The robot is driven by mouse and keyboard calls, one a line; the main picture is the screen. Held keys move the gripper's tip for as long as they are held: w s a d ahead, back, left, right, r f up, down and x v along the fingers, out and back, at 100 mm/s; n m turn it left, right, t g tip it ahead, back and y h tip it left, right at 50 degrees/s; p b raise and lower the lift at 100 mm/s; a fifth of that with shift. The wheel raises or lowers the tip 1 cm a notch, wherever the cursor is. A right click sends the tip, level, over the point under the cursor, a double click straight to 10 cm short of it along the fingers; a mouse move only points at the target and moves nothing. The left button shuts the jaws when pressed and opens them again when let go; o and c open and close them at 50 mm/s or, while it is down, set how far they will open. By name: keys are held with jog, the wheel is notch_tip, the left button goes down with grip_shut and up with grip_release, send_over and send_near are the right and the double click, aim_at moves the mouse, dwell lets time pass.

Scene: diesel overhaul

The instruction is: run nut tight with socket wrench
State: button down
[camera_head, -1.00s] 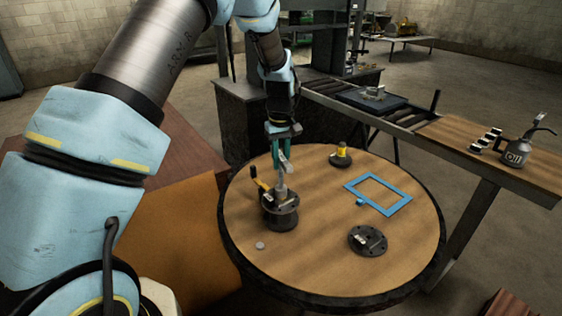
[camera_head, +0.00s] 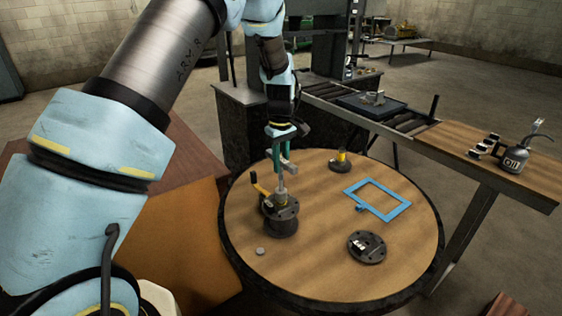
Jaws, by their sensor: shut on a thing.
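My gripper (camera_head: 281,165) points down over the round wooden table and is shut on the socket wrench. The wrench (camera_head: 282,184) is a thin grey upright tool whose lower end reaches the top of a dark flanged fixture (camera_head: 281,222). The nut is too small or hidden to make out at the wrench's lower end. A yellow-handled part (camera_head: 261,188) stands beside the wrench on the left side of the fixture.
The round table (camera_head: 330,270) also bears a blue rectangular frame (camera_head: 400,211), a dark disc (camera_head: 366,247), a black stand with a yellow top (camera_head: 341,160) and a small grey disc (camera_head: 261,251).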

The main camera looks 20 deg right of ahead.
jog(key=n+p, duration=0.1)
jog(key=n, duration=0.1)
jog(key=n+p, duration=0.1)
jog(key=n, duration=0.2)
jog(key=shift+r+n, duration=0.2)
jog(key=shift+n, duration=0.1)
jog(key=n, duration=0.4)
jog(key=shift+f, duration=0.15)
jog(key=n, duration=2)
jog(key=shift+f, duration=0.1)
